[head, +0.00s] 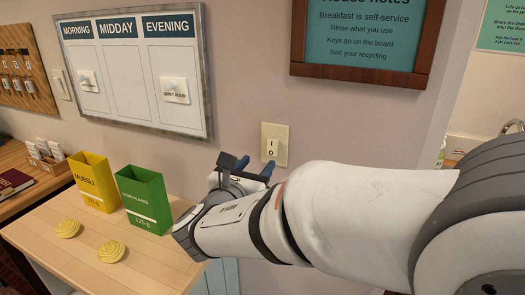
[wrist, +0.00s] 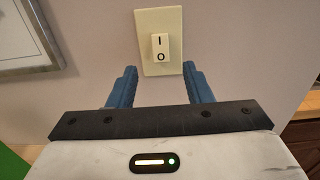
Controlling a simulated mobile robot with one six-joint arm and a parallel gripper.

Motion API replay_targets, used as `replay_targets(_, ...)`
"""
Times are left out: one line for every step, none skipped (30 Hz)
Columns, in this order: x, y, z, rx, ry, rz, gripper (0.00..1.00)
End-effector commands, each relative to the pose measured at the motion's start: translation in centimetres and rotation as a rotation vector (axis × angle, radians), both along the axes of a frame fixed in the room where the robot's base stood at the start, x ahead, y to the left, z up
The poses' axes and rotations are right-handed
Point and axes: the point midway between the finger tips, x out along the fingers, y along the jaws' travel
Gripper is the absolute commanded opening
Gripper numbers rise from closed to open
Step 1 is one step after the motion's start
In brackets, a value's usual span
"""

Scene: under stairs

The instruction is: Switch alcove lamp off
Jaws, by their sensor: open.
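A cream wall switch plate (head: 275,144) with a small white rocker marked I at the top and O at the bottom is on the wall below the framed notice. In the wrist view the switch rocker (wrist: 159,47) is centred just beyond my fingertips. My gripper (head: 254,165) is open and empty, with its blue fingers apart (wrist: 159,75), a little below the plate. I cannot tell whether the fingertips touch the wall. The alcove lamp itself is not in view.
A framed day board (head: 135,75) and a framed notice (head: 362,40) hang on the wall. The wall around the switch is clear.

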Motion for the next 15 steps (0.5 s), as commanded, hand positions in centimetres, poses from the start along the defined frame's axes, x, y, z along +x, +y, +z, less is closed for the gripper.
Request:
replay_targets(0.2,-0.1,0.1,0.002,-0.002,-0.001,0.45)
replay_targets(0.4,-0.2,0.1,0.002,-0.002,-0.002,0.45)
replay_targets(0.8,-0.4,0.1,0.003,-0.001,-0.004,0.45)
replay_targets(1.1,-0.5,0.1,0.003,-0.001,-0.004,0.45)
replay_targets(1.5,-0.6,0.1,0.003,-0.001,-0.004,0.45)
replay_targets(2.1,-0.9,0.1,0.002,-0.002,-0.005,0.45)
replay_targets(2.6,-1.1,0.1,0.001,0.0,-0.006,0.45)
replay_targets(3.1,-1.3,0.1,0.001,0.001,-0.005,0.45)
replay_targets(3.7,-1.5,0.1,0.001,0.0,-0.005,0.45)
replay_targets(4.2,-1.7,0.1,0.002,-0.001,-0.005,0.45)
replay_targets(4.7,-1.8,0.1,0.002,-0.001,-0.005,0.45)
replay_targets(5.2,-2.0,0.1,0.002,-0.001,-0.004,0.45)
replay_targets(5.6,-2.2,0.1,0.002,-0.001,-0.004,0.45)
replay_targets(5.9,-2.3,0.1,0.002,-0.001,-0.004,0.45)
replay_targets(6.3,-2.4,0.1,0.001,0.0,-0.002,0.45)
